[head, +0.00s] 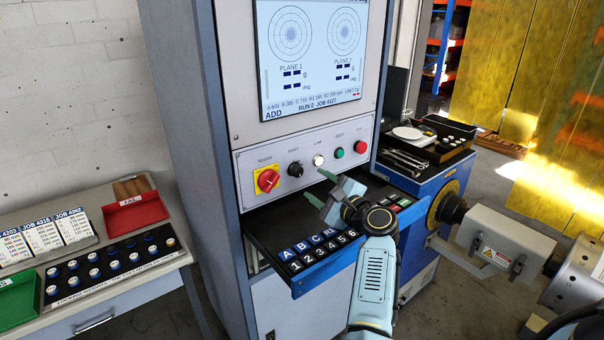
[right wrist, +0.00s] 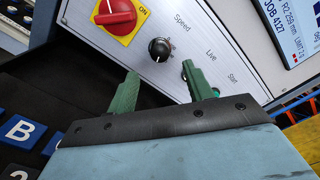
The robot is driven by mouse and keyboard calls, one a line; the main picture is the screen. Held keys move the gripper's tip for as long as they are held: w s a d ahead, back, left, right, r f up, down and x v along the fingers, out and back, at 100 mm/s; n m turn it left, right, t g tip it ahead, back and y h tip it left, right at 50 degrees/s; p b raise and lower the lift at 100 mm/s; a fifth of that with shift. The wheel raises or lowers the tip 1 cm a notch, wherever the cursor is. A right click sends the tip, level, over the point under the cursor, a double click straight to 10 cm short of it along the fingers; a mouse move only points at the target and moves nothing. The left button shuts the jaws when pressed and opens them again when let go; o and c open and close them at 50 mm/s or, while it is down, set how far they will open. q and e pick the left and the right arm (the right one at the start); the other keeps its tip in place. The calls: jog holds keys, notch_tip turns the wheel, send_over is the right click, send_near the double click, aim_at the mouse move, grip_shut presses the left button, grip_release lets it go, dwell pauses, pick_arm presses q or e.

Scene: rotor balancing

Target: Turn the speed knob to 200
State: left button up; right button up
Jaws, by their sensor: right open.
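The black speed knob (head: 295,169) is on the cabinet's control panel (head: 243,165), between the red rotary switch and a white lit button. In the right wrist view the knob (right wrist: 159,48) has the label "Speed" beside it and small scale marks around it; its setting is too small to read. My right gripper (head: 320,188) is in front of the panel, below and right of the knob. In the right wrist view its green fingers (right wrist: 160,72) are spread apart with nothing between them, and the knob shows beyond the gap. My left gripper is out of view.
The red switch on its yellow plate (head: 268,180) is left of the knob. The white (head: 318,159), green (head: 339,153) and red (head: 360,146) buttons are to the right. A keyboard drawer (head: 301,282) juts out below the panel. A screen (head: 313,50) is above.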

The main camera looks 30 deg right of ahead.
aim_at(299, 173)
jog(key=w, duration=0.6)
jog(key=shift+w+a, duration=0.2)
jog(key=shift+a, duration=0.05)
jog(key=shift+w+f, duration=0.1)
jog(key=shift+w, duration=0.3)
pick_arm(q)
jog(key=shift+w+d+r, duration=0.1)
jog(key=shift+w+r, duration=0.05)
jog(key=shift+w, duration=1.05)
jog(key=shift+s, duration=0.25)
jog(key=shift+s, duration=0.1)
pick_arm(e)
jog(key=c, duration=1)
